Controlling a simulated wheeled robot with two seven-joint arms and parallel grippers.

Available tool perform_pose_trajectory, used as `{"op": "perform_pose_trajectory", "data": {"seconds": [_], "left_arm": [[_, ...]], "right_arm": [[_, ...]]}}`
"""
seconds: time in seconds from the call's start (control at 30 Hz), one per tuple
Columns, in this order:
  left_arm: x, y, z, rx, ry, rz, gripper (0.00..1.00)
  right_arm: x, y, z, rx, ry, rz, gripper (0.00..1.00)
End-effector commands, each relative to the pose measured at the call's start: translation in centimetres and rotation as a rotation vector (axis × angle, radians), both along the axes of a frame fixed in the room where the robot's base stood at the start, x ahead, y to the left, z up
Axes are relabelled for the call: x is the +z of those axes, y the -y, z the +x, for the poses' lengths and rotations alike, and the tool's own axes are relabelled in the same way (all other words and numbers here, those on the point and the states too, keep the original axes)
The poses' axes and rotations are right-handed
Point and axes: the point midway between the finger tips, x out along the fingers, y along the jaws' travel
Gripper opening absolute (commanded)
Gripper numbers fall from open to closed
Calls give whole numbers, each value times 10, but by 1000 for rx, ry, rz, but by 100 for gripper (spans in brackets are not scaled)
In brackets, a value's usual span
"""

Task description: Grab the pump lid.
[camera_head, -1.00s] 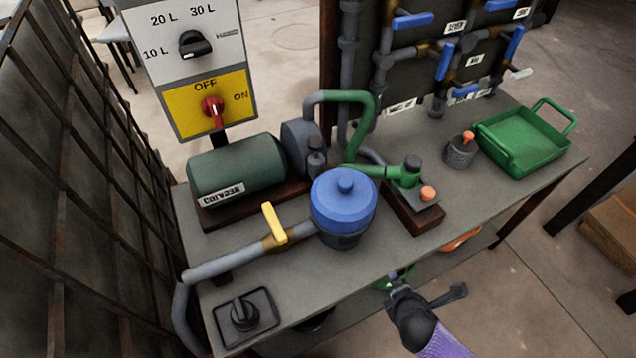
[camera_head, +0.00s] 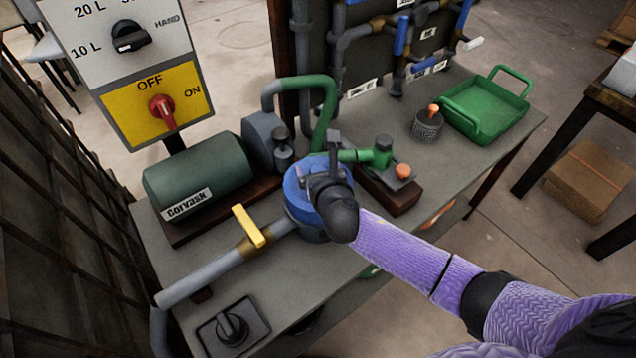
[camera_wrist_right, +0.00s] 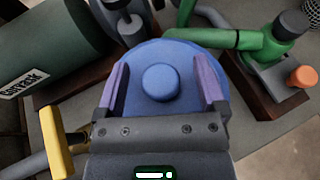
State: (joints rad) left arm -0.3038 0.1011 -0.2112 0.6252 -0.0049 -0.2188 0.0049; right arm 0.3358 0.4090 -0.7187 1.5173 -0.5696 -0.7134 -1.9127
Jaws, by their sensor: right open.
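The pump lid (camera_wrist_right: 140,65) is a round blue disc with a raised knob (camera_wrist_right: 160,83) in its middle. In the head view the lid (camera_head: 293,188) sits on the pump pot and is largely hidden by my right gripper (camera_head: 332,160). In the right wrist view my right gripper (camera_wrist_right: 160,85) is open, with its two purple fingers on either side of the knob and apart from it. I cannot tell how high the fingertips are above the lid. My left gripper is in neither view.
A yellow-handled valve (camera_head: 249,226) is on the pipe left of the pot. A green motor (camera_head: 198,175) stands behind it. A green pipe fitting (camera_head: 382,152) and an orange button (camera_head: 403,171) are close on the right. A green tray (camera_head: 480,132) stands at the far right.

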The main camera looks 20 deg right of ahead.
Motion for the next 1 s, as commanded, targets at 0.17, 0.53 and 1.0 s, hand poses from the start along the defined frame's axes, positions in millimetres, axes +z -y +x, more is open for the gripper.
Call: {"op": "perform_pose_trajectory", "data": {"seconds": [0.17,0.53,1.0], "left_arm": [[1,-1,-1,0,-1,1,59],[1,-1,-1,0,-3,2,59],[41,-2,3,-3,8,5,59]], "right_arm": [[1,0,0,0,0,1,66],[1,0,-1,0,0,1,0],[64,0,0,1,6,1,0]]}}
